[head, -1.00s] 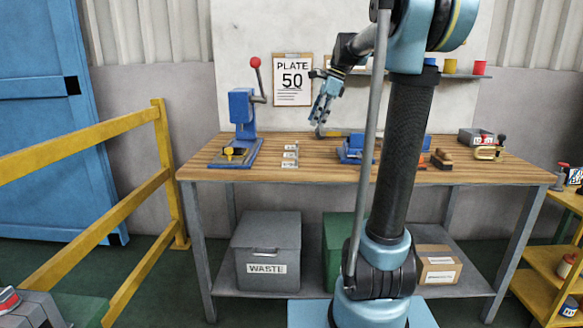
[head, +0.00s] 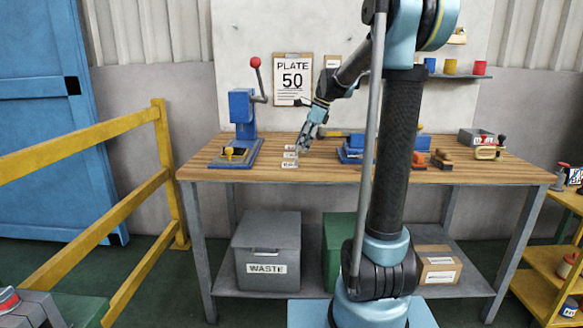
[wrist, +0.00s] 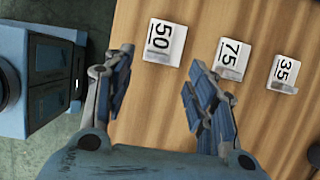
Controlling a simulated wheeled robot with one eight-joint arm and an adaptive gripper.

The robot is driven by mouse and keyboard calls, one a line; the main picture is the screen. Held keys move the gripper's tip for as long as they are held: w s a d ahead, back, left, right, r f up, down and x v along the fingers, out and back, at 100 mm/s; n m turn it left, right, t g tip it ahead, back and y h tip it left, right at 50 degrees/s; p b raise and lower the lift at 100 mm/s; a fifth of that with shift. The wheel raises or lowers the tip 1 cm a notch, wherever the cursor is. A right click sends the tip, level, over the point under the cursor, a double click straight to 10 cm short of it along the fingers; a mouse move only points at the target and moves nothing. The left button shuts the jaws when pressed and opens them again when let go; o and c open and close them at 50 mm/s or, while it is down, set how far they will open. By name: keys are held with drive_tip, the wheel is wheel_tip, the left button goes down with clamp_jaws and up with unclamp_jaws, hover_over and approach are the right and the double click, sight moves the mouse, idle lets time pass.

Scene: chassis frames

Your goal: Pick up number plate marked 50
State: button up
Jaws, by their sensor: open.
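Three small pale number plates lie in a row on the wooden bench. In the wrist view the plate marked 50 (wrist: 161,40) is nearest the bench's front edge, then the plate marked 75 (wrist: 230,57), then the plate marked 35 (wrist: 284,72). In the head view the front plate of the row (head: 289,164) is too small to read. My gripper (head: 303,147) is above the bench beside the row, to its right. In the wrist view my gripper (wrist: 161,60) is open and empty, with plate 50 beyond the gap between its fingertips. The fingertips appear apart from the plates.
A blue lever press (head: 243,115) stands left of the plates. A blue fixture (head: 350,151) lies close on their right. A sign reading PLATE 50 (head: 292,95) hangs on the wall behind. A grey WASTE bin (head: 267,240) sits under the bench.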

sight(298, 165)
drive_tip(key=shift+x, duration=2.9)
drive_tip(key=shift+s, duration=0.15)
drive_tip(key=c, duration=1.2)
